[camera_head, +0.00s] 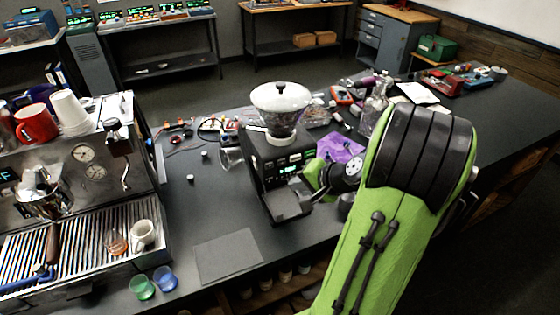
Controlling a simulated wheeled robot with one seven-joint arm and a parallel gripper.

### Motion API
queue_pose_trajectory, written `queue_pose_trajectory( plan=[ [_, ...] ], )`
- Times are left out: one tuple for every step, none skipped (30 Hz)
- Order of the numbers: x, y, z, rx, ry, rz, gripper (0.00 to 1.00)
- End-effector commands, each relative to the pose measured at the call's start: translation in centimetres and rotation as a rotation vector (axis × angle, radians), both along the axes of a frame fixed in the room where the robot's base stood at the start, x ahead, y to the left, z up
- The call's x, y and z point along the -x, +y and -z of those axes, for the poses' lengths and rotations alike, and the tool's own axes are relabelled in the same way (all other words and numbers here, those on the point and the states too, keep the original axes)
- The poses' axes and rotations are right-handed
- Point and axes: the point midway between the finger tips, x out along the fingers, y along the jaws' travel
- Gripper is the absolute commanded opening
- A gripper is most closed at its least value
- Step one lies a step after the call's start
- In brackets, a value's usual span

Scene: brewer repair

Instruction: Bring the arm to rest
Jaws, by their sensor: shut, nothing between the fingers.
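My green and black arm (385,220) rises from the bottom of the picture at the right of centre and bends over the dark worktop. Its far end comes down beside the grinder (280,165), a black machine with a white hopper. My gripper (318,195) is small in the picture, at the right side of the grinder, shut and empty. Whether it touches the grinder I cannot tell. Part of the wrist is hidden behind the arm.
A steel espresso machine (85,185) stands at the left, with cups on it. A green glass (142,287) and a blue glass (165,279) stand near the front edge. A grey mat (228,256) lies before the grinder. A purple cloth (341,148) and clutter lie behind my wrist.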

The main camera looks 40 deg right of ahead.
Motion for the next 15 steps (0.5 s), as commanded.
queue_pose_trajectory(
  plan=[
    [0.0,0.0,0.0,0.0,0.0,0.0,0.0],
    [0.0,0.0,0.0,0.0,0.0,0.0,0.0],
    [0.0,0.0,0.0,0.0,0.0,0.0,0.0],
    [0.0,0.0,0.0,0.0,0.0,0.0,0.0],
    [0.0,0.0,0.0,0.0,0.0,0.0,0.0],
    [0.0,0.0,0.0,0.0,0.0,0.0,0.0],
    [0.0,0.0,0.0,0.0,0.0,0.0,0.0],
    [0.0,0.1,0.0,0.001,0.001,-0.002,0.0],
    [-0.1,0.4,-0.1,0.009,0.006,-0.015,0.0],
    [-0.3,0.9,-0.2,0.023,0.016,-0.034,0.0],
    [-0.5,1.8,-0.3,0.042,0.029,-0.066,0.0],
    [-0.7,3.4,-0.5,0.082,0.056,-0.123,0.0],
    [-0.8,4.8,-0.7,0.121,0.079,-0.176,0.0],
    [-0.8,6.4,-0.9,0.165,0.105,-0.236,0.0],
    [-0.6,8.7,-1.3,0.23,0.142,-0.32,0.0]
  ],
)
